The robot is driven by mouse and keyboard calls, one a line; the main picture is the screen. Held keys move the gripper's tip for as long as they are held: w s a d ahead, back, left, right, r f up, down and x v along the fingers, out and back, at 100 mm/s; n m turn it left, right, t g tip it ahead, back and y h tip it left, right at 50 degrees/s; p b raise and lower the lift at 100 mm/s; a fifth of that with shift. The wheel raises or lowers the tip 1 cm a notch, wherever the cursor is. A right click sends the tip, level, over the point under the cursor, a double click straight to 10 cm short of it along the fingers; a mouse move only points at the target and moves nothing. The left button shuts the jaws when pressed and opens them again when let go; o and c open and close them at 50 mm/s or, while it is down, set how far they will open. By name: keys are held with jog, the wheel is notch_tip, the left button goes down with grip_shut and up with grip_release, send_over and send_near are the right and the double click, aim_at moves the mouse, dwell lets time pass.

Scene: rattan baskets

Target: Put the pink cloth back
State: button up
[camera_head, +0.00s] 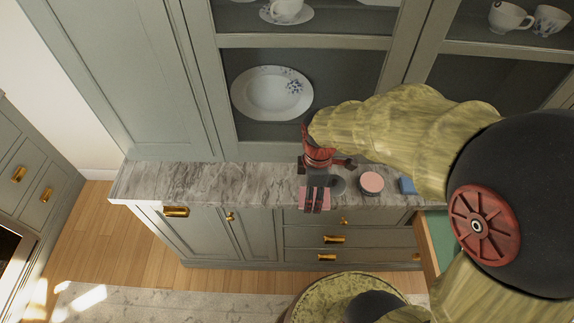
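A small pink piece, which looks like the folded pink cloth (315,195), shows at the front edge of the marble counter. My gripper (316,206) is right over it, pointing toward the front edge. Its two dark fingers stand apart, with pink showing between them and at their outer sides. I cannot tell whether the fingers touch the cloth. The cloth's far end is hidden under my gripper.
A round pink-topped object (371,183) and a small blue object (406,186) stand right of my gripper on the marble counter (215,182). A drawer with a green inside (440,235) is open at the right. The left counter is clear. A glazed cabinet with a plate (270,92) rises behind.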

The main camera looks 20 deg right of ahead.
jog(key=w+a+f+b, duration=0.1)
jog(key=w+f, duration=0.3)
jog(key=w, duration=0.5)
send_over(291, 185)
jog(key=s, duration=0.1)
notch_tip(291, 185, down, 5)
jog(key=shift+r+b, duration=0.15)
jog(key=shift+b, duration=0.2)
jog(key=shift+w+f, duration=0.45)
jog(key=shift+f, duration=1.55)
jog(key=shift+f+b, duration=0.15)
jog(key=shift+b, duration=0.2)
jog(key=o, duration=1.2)
